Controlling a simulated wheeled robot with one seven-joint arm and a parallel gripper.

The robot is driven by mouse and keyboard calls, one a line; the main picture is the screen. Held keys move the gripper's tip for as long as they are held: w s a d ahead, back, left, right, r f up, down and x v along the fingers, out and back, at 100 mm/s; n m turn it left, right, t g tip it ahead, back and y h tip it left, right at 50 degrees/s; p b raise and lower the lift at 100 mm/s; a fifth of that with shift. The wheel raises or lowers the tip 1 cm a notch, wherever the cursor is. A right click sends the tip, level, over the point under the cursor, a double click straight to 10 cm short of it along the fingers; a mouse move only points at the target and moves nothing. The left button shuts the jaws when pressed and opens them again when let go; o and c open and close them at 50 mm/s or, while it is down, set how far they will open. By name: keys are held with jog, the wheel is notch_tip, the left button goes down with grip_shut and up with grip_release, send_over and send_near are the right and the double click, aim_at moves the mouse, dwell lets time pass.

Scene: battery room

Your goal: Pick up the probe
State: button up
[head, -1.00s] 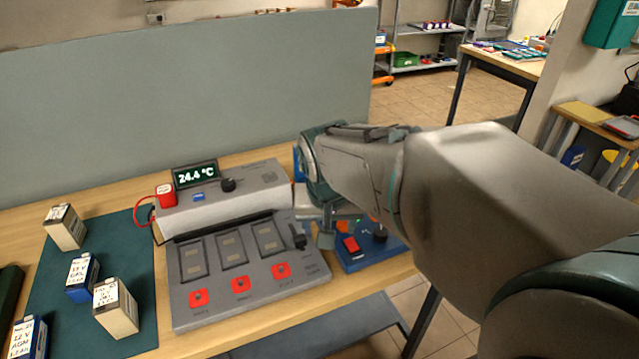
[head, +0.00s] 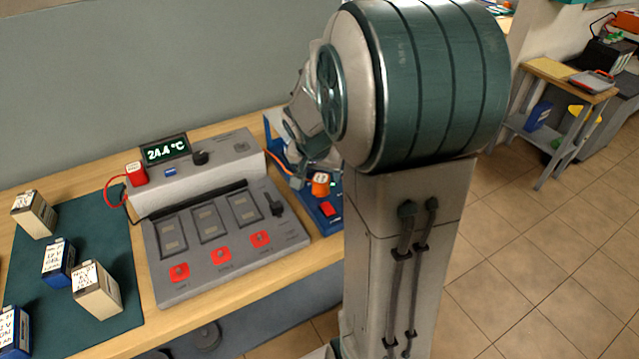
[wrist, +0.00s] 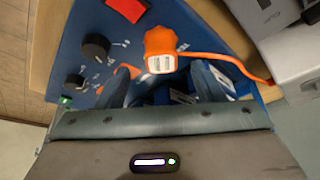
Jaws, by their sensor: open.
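An orange block-like piece with a white label and an orange cable (head: 320,184), which looks like the probe, is at the blue box (head: 325,214) right of the grey console. In the wrist view the orange piece (wrist: 161,50) lies just beyond my fingertips, over the blue panel. My gripper (wrist: 167,80) is open, its two fingers apart on either side below the orange piece. In the head view my gripper (head: 308,168) is close behind it, partly hidden by my arm. I cannot tell whether the fingers touch it.
The grey console (head: 217,240) has a display (head: 164,150), red buttons and a red labelled piece (head: 136,174) on a red cable. Several batteries stand on a green mat (head: 107,224) at left. Dark knobs (wrist: 95,47) are beside my fingers. A grey partition rises behind the table.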

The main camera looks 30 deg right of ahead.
aim_at(321, 179)
jog(key=shift+x, duration=2.55)
jog(key=shift+w, duration=0.1)
jog(key=c, duration=1.2)
jog(key=shift+o, duration=0.2)
jog(key=shift+r, duration=0.15)
